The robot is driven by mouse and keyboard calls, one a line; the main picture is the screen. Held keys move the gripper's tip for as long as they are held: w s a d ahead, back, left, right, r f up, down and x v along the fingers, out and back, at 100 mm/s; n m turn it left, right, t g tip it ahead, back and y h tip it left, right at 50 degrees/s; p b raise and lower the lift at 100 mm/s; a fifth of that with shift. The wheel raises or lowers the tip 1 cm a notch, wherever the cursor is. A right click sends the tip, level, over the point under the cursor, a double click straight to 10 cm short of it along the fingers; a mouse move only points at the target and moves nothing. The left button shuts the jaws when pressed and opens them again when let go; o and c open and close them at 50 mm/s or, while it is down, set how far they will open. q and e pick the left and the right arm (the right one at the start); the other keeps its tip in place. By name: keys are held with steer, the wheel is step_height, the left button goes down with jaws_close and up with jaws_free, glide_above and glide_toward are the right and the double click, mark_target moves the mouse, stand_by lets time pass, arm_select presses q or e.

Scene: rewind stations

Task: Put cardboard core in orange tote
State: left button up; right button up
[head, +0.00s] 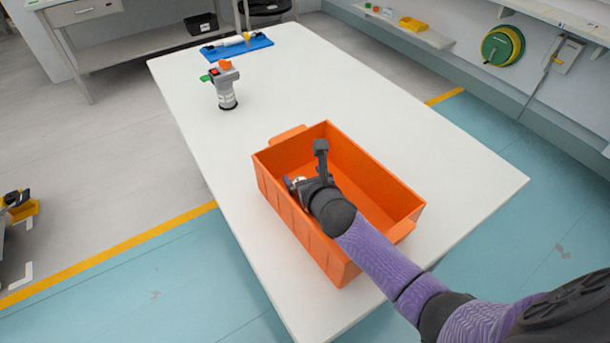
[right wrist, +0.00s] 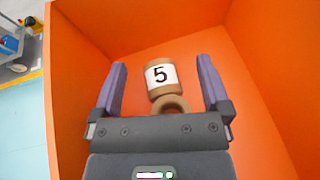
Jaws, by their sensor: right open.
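The orange tote (head: 350,258) stands open on the white table. A brown cardboard core (right wrist: 150,91) with a white label reading 5 lies inside it in the right wrist view. A tan ring-shaped end (right wrist: 172,104) shows just below the label; I cannot tell if it belongs to the same core. My right gripper (right wrist: 160,70) reaches into the tote with its fingers open, one on each side of the core and apart from it. My left gripper is not in view.
A grey device (head: 227,90) with green and orange parts stands on the table behind the tote. A blue tray (head: 262,42) holding a white roll lies at the far end. The table (head: 300,85) is clear between them. A hose reel (head: 502,46) hangs at the right wall.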

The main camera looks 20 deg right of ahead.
steer(key=shift+f, duration=0.1)
steer(key=shift+r+p, duration=0.5)
steer(key=shift+r, duration=0.25)
steer(key=p+v, duration=0.4)
steer(key=v, duration=0.8)
